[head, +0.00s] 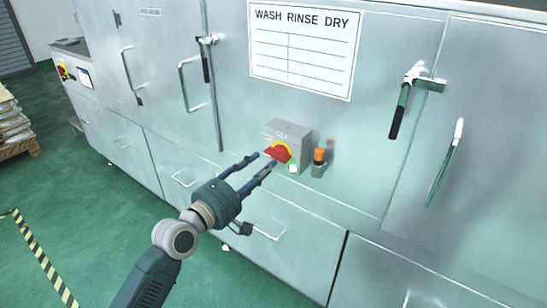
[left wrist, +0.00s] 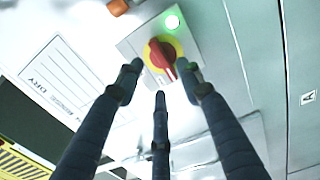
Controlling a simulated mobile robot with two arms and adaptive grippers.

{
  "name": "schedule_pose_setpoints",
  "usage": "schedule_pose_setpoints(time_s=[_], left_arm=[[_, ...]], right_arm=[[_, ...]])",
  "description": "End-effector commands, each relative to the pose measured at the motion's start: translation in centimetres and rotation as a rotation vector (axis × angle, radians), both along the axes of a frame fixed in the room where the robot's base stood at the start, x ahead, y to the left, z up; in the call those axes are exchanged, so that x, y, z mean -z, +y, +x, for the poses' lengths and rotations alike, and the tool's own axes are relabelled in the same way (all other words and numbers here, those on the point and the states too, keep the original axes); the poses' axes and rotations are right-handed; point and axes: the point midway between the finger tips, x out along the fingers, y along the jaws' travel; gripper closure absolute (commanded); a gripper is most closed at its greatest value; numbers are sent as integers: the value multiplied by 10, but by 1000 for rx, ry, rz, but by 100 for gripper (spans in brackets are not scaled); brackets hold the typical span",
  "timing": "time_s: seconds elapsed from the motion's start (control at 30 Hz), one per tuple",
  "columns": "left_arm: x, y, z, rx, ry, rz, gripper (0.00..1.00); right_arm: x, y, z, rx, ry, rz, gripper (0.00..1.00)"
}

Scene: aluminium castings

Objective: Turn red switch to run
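The red switch (head: 277,153) is a red rotary handle on a yellow disc, on the front of a grey box on the machine wall. In the left wrist view the red handle (left wrist: 161,54) lies slanted across the yellow disc. My left gripper (head: 264,159) is at the switch in the head view, its fingers spread and partly covering it. In the left wrist view the left gripper (left wrist: 161,84) has its dark fingers apart, with the handle just beyond and between the upper tips. No clear contact shows. The right gripper is not in view.
A lit green button (head: 292,169) is below the switch on the box. An orange-topped lamp (head: 319,156) stands out to the right. Door handles (head: 190,85) and a WASH RINSE DRY sign (head: 304,48) are on the metal wall.

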Motion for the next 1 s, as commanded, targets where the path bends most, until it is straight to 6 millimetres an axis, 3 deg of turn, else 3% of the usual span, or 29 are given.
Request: schedule_pose_setpoints(time_s=[0.3, 0.73, 0.9, 1.0], left_arm=[[0, -30, 42, 0, -1, 1, 62], [1, -36, 50, -1, 0, 2, 62], [1, -36, 50, -1, 0, 2, 96], [1, -36, 50, -1, 0, 2, 100]], right_arm=[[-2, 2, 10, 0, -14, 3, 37], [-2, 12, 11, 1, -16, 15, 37], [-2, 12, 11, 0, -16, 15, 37], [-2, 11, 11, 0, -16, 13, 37]])
